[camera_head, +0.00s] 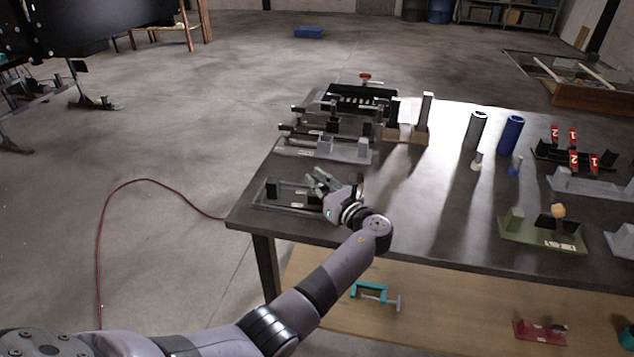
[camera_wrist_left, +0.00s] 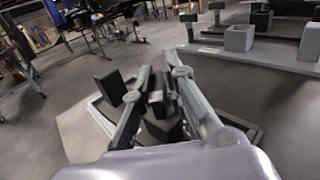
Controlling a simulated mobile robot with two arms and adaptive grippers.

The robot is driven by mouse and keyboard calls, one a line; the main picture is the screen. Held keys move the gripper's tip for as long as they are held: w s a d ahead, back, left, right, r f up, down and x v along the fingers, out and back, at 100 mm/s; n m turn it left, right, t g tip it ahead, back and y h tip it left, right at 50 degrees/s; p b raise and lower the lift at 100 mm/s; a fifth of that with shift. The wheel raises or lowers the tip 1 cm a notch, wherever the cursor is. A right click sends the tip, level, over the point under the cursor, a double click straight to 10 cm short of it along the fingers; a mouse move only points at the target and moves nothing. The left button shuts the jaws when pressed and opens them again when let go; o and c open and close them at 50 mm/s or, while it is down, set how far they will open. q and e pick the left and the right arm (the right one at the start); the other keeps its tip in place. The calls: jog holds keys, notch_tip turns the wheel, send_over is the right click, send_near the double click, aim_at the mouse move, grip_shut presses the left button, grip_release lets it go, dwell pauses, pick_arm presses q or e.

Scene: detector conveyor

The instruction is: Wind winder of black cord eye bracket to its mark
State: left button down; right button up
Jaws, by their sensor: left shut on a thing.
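The black bracket fixture (camera_head: 283,206), a flat dark base with upright blocks, sits at the front left corner of the table. Its left black block (camera_head: 271,190) stands clear of my gripper. My left gripper (camera_head: 316,180) is over the right part of this fixture, fingers pointing left. In the left wrist view, the gripper (camera_wrist_left: 160,80) is shut on a small dark part (camera_wrist_left: 156,104), which I take to be the winder. The black block (camera_wrist_left: 110,87) shows left of the fingers. The cord and the mark cannot be made out. My right gripper is not in view.
A grey fixture (camera_head: 325,152) stands just behind, with more fixtures farther back. A grey cylinder (camera_head: 475,130) and a blue cylinder (camera_head: 511,134) stand to the right, and a green fixture (camera_head: 535,233) at the front right. The table's middle is clear.

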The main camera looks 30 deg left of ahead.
pick_arm(q)
jog(key=shift+f, duration=0.1)
jog(key=c, duration=1.7)
grip_release()
jog(key=v, duration=1.2)
